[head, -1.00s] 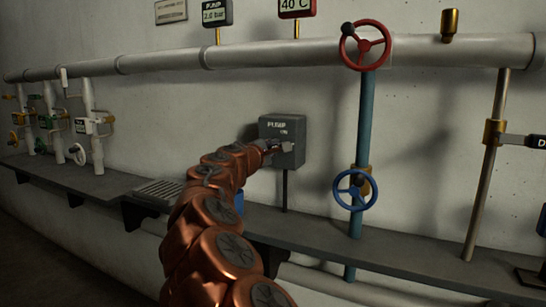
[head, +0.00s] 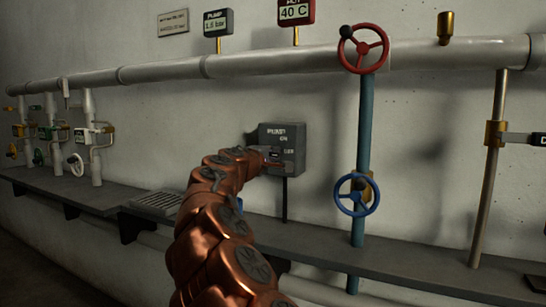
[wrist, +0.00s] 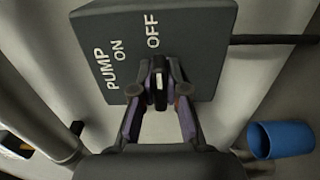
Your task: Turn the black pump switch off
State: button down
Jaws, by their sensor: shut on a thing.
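The grey pump box (head: 296,140) is on the wall, marked PUMP, ON and OFF; it also fills the top of the wrist view (wrist: 195,60). Its black switch (wrist: 158,82) has a white mark and sits level with the OFF label, past the ON label. My gripper (head: 274,158) is at the box's front, and in the wrist view (wrist: 159,90) its two fingers are shut on the switch from both sides. In the head view the switch is small and partly hidden by my gripper.
A shelf (head: 330,243) runs below the box. A blue cup (wrist: 284,140) stands near it. A blue handwheel (head: 357,194) and a red handwheel (head: 363,48) are to the right. A pump gauge sign (head: 218,23) and a 40 C sign (head: 296,11) stand above the pipe.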

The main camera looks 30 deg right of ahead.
jog(key=c, duration=1.2)
grip_release()
jog(key=v, duration=1.2)
jog(key=shift+f, duration=0.1)
